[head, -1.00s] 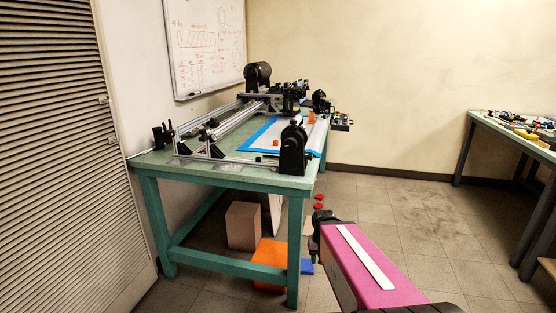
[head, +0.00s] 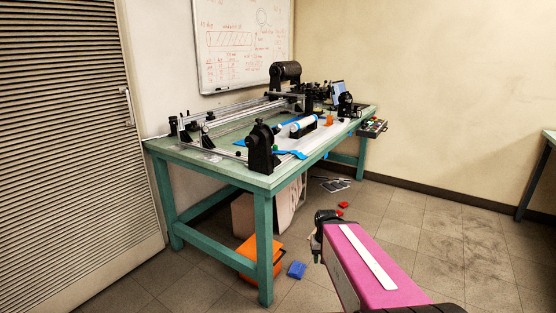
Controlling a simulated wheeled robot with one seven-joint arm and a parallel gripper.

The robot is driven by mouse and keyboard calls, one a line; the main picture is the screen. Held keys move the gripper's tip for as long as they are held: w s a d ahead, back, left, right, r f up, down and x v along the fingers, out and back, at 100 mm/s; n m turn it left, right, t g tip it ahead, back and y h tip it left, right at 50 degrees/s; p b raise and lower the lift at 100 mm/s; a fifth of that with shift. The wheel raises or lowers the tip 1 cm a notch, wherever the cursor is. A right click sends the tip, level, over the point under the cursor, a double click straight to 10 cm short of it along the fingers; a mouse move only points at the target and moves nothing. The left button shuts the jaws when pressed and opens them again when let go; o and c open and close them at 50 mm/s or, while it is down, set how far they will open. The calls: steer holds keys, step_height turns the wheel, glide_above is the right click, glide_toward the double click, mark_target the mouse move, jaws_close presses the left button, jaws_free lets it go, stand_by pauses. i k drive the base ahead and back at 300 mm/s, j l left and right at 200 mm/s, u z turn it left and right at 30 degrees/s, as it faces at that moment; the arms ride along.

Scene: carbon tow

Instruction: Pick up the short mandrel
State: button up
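A short white cylinder with blue at its ends, which looks like the short mandrel (head: 302,124), lies in a dark holder on the green workbench (head: 180,157), right of the winding machine. It is small in the head view, and I cannot be sure it is the short mandrel. My gripper (head: 320,236) is at the end of my pink arm, in front of the bench and to its right, over the floor and well apart from the cylinder. It appears small and dark, and its fingers cannot be made out. I see nothing held in it.
A black headstock (head: 262,148) stands at the bench's near corner, with metal rails (head: 235,115) behind it. An orange bin (head: 262,260) is under the bench. A blue block (head: 297,270) and red pieces (head: 342,205) lie on the floor. The floor at right is open.

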mark_target(310, 119)
steer(key=i+l+u, duration=0.15)
steer(key=l, duration=0.25)
steer(key=i+l+u, duration=0.3)
steer(key=l, duration=0.5)
steer(key=i+l+u, duration=0.15)
steer(key=l, duration=0.3)
steer(key=i+l+u, duration=0.15)
steer(key=l, duration=0.3)
